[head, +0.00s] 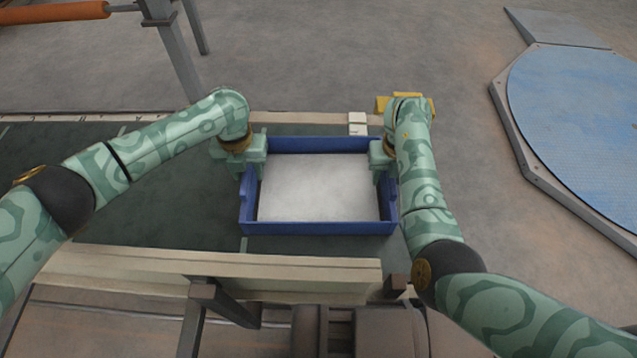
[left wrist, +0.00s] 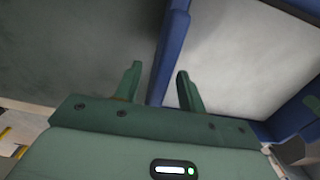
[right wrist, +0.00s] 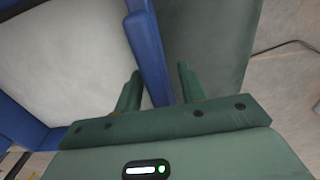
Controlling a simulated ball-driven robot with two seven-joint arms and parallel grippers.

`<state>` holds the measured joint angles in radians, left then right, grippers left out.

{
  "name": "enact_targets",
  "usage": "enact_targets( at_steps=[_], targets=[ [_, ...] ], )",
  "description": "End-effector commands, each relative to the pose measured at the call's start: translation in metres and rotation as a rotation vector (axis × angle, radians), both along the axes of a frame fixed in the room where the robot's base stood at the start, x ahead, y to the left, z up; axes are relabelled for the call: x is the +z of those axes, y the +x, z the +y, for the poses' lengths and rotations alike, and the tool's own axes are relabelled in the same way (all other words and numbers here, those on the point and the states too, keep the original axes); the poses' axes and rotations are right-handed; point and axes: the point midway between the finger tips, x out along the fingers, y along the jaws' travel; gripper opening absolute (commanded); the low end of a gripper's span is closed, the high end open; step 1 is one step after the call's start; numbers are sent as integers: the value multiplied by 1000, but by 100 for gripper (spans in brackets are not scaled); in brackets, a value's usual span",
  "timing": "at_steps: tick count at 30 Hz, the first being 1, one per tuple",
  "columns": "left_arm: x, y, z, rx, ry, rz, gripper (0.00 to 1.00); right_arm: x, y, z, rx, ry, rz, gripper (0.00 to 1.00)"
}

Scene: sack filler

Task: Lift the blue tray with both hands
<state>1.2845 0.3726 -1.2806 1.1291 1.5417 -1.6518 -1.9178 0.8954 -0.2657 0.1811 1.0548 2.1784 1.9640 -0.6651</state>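The blue tray (head: 318,228) lies on the dark green surface, with a flat white filling (head: 318,188) inside it. My left gripper (head: 251,168) is at the tray's left wall. In the left wrist view, the two fingers of this gripper (left wrist: 157,82) stand apart on either side of the blue wall (left wrist: 170,50), with a gap visible. My right gripper (head: 380,162) is at the tray's right wall. In the right wrist view, the fingers of this gripper (right wrist: 160,82) also straddle the wall (right wrist: 147,48) and are apart. The fingertips are hidden in the head view.
The dark green surface (head: 150,215) is bare to the left of the tray. A pale beam (head: 210,268) runs along its near edge. A blue round platform (head: 580,110) is at the far right.

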Motion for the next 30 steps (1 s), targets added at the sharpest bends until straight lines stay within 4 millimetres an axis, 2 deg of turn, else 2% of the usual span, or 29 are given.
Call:
enact_targets(
  at_steps=[6,14,15,18,19,30],
  targets=[
    [-12,0,0,-1,-1,-1,40,-12,0,0,-1,1,0,40],
    [-13,0,0,-1,0,-1,40,-13,0,0,-1,1,-1,40],
    [-13,0,0,-1,0,-1,34,-13,0,0,-1,1,-1,34],
    [-13,0,0,-1,0,-1,7,-13,0,0,-1,0,-1,7],
    [-13,0,0,-1,0,-1,0,-13,0,0,-1,0,-1,0],
    [-9,1,0,-1,0,-4,0,-9,1,0,-1,0,-5,0]
  ],
)
